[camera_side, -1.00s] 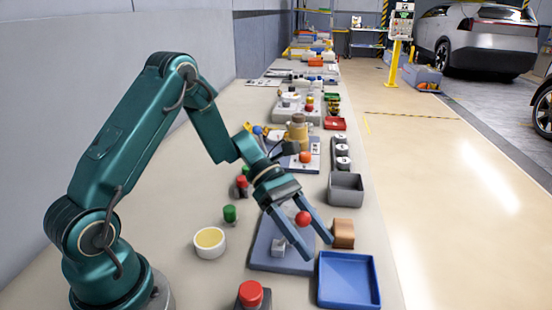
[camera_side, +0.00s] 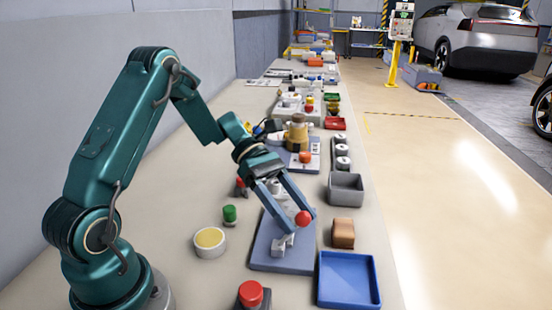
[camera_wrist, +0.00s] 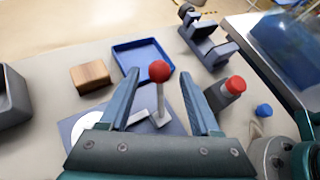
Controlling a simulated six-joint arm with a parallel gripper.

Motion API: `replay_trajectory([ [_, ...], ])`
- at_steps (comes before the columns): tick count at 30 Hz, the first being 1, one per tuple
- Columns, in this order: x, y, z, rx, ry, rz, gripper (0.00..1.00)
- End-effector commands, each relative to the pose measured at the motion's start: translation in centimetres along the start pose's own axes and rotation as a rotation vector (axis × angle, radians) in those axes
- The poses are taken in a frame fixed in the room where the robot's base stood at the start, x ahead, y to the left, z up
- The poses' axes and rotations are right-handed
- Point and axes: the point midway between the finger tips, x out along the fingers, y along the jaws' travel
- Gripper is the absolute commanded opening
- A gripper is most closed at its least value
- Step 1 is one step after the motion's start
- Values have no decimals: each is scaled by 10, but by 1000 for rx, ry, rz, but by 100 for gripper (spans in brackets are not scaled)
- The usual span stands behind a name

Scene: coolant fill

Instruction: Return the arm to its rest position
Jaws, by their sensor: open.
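My gripper (camera_side: 302,223) is open above a blue-grey plate (camera_side: 265,249). In the wrist view the two fingers (camera_wrist: 163,85) stand wide apart. A red ball knob (camera_side: 303,218) on a grey metal stem shows between the fingers; in the wrist view the knob (camera_wrist: 159,71) sits above the plate with a gap to each finger. The foot of the stem joins grey metal parts (camera_side: 279,247) on the plate. Whether a finger touches the knob cannot be told from the side view.
A blue tray (camera_side: 348,281) and a brown block (camera_side: 343,233) lie right of the plate. A grey bin (camera_side: 346,189) stands behind. A red button (camera_side: 251,293), a green button (camera_side: 229,214) and a white round dish (camera_side: 209,242) are near my base. The bench at left is clear.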

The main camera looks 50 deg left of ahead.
Motion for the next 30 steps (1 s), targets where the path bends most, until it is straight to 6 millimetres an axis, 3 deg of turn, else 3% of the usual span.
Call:
replay_trajectory([
  [5,2,-1,7,29,11,-4,64],
  [10,1,-11,39,154,63,-5,64],
  [18,4,-68,78,540,295,-60,64],
  [23,2,-103,81,817,464,-94,64],
  [30,-13,-142,68,1265,746,-148,64],
])
